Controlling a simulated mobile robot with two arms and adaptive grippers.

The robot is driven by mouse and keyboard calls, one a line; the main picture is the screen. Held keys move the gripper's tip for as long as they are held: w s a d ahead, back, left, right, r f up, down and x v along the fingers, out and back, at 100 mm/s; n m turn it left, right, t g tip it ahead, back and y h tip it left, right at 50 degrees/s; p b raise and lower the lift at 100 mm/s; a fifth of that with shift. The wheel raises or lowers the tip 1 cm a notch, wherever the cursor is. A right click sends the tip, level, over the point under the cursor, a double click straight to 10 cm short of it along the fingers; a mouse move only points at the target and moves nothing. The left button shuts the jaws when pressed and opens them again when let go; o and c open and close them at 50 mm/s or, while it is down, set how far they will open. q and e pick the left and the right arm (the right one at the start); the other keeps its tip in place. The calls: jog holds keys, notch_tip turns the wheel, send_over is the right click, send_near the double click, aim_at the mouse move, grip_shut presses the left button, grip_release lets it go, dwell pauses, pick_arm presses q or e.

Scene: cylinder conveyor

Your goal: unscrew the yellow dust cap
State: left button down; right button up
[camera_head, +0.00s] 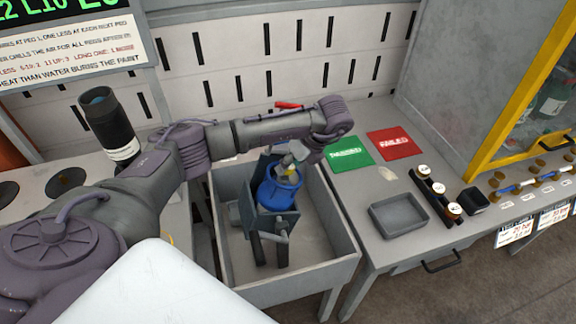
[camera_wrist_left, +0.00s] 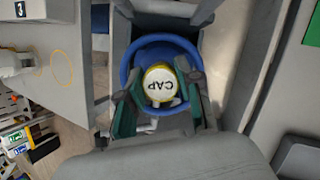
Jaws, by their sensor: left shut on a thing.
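The yellow dust cap (camera_wrist_left: 160,84) has a white top marked CAP and sits at the middle of the blue cylinder's round collar (camera_wrist_left: 130,69) in the left wrist view. My left gripper (camera_wrist_left: 158,100) is shut on the cap, with a green-padded finger on each side. The cylinder stands upright in a dark grey holder (camera_head: 262,222). My right gripper is not in view.
The holder stands inside a grey walled tub (camera_head: 306,272). To its right, a bench carries a green mat (camera_head: 349,151), a red mat (camera_head: 389,143), an empty grey tray (camera_head: 398,214) and a dark rack (camera_head: 436,193) with white-topped pieces. A yellow-framed cabinet (camera_head: 518,90) stands at far right.

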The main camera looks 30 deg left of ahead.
pick_arm(q)
jog(key=shift+w+r, duration=0.1)
jog(key=shift+r, duration=0.3)
jog(key=shift+r, duration=0.1)
jog(key=shift+r+p, duration=2.55)
jog(key=shift+r, duration=1.1)
